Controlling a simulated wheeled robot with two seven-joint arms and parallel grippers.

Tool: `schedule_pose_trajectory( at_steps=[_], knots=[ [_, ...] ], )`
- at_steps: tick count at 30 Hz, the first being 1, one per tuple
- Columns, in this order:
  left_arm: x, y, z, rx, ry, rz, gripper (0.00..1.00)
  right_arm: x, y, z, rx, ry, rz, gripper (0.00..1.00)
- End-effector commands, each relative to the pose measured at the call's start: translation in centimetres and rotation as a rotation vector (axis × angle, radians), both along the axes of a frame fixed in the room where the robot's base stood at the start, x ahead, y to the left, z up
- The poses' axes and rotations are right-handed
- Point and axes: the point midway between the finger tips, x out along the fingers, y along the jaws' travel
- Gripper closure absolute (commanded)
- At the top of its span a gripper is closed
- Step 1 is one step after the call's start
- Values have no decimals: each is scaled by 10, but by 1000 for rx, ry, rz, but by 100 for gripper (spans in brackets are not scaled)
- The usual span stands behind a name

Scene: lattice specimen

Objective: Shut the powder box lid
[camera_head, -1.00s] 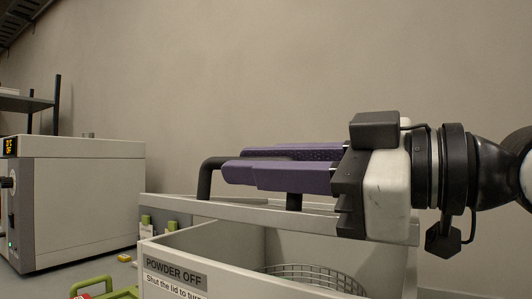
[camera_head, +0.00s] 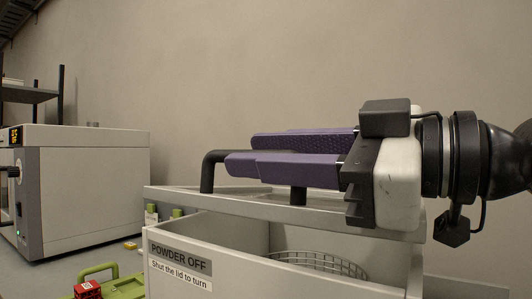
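The powder box (camera_head: 290,281) is a pale grey open-topped box with a "POWDER OFF" label (camera_head: 180,258) on its front. Its pale lid (camera_head: 240,207) shows as a flat strip behind the opening, which is uncovered. A black handle (camera_head: 207,172) stands on the lid on two posts. My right gripper (camera_head: 240,150) comes in from the right with its purple fingers on either side of the handle's bar. The fingers look apart, and the far finger's textured inner face shows. The near finger hides most of the bar, so contact is unclear. My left gripper is out of view.
A wire basket (camera_head: 320,262) sits inside the box. A grey instrument with a lit display (camera_head: 85,185) stands at the left. A green-handled item (camera_head: 125,286) and a small red block (camera_head: 88,289) lie on the bench. A shelf (camera_head: 28,94) is behind.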

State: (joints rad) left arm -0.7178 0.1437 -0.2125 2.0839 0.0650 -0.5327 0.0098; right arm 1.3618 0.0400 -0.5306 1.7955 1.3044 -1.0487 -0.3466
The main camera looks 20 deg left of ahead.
Motion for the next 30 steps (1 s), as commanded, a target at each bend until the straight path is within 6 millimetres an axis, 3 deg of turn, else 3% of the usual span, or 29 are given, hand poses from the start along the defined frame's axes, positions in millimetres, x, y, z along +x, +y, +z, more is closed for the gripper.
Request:
schedule_pose_trajectory(
  at_steps=[15, 21, 28, 30],
  knots=[
    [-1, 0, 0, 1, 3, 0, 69, -11, -86, -1, 0, 0, -6, 69],
    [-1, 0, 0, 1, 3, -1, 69, -14, -100, -1, -2, 0, -3, 69],
    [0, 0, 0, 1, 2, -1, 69, -15, -100, -1, -1, 0, -2, 69],
    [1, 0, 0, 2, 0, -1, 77, -15, -100, -1, -1, 0, -3, 69]
  ],
)
